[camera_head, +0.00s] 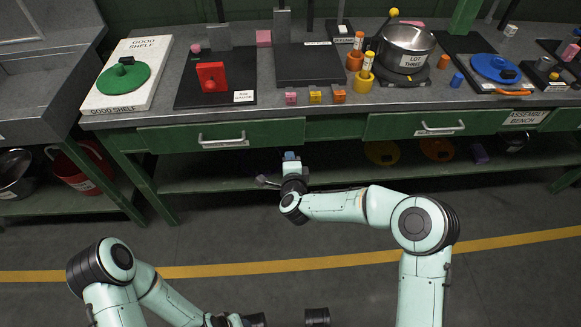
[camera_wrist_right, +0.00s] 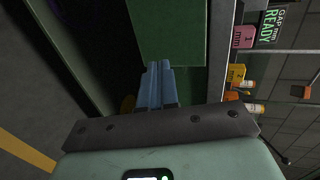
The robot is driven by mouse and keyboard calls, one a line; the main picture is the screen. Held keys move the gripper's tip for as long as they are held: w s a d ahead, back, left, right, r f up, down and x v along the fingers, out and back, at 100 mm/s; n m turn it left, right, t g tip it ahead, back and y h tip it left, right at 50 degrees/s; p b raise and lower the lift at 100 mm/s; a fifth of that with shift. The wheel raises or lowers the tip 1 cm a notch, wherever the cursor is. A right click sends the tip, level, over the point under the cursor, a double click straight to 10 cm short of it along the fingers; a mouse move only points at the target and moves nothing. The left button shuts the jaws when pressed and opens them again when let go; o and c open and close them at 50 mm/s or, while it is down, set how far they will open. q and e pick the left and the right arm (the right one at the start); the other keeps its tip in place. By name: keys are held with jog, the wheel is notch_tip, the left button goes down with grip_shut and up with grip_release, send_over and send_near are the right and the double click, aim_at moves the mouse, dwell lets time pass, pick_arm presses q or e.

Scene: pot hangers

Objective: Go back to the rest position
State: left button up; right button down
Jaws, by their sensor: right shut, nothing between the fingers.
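My right gripper (camera_head: 291,157) is in front of the bench, below the drawer fronts and before the lower shelf. In the right wrist view its two blue-grey fingers (camera_wrist_right: 157,85) are together, with nothing between them. My right arm is stretched to the left across the front of the bench. My left arm is folded low at the bottom left of the head view, and its gripper does not show.
The green assembly bench (camera_head: 290,133) spans the scene just beyond my right gripper. On it stand a pot (camera_head: 404,46), a red block (camera_head: 211,76) and several small coloured cubes. A white board (camera_head: 135,50) carries a green lid (camera_head: 123,77). The floor in front is clear.

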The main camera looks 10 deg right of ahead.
pick_arm(q)
jog(key=shift+s+d+r, duration=0.15)
jog(key=shift+s+r, duration=0.15)
jog(key=shift+s, duration=0.1)
pick_arm(e)
jog(key=shift+v, duration=1.95)
jog(key=s+d+f+n+g+y+p, duration=0.2)
jog(key=s+f+n+g+p, duration=0.25)
jog(key=s+f, duration=0.4)
jog(key=s+d+f+n+g+y+p, duration=0.15)
jog(key=s+f+n+g+p, duration=0.35)
jog(key=s, duration=0.6)
pick_arm(q)
notch_tip(320, 180, up, 15)
jog(key=s+d+g+p, duration=0.1)
jog(key=s+p, duration=0.1)
jog(key=p, duration=0.4)
jog(key=shift+s+g+h, duration=0.15)
jog(key=shift+g+h, duration=0.15)
jog(key=shift+g, duration=0.1)
pick_arm(e)
jog(key=s+d+n+g, duration=0.3)
jog(key=s+n+g, duration=0.2)
jog(key=s, duration=1.5)
jog(key=shift+s+f+g+y, duration=0.25)
jog(key=shift+f+g+y, duration=0.1)
jog(key=shift+f+g, duration=0.1)
pick_arm(q)
jog(key=shift+d, duration=0.1)
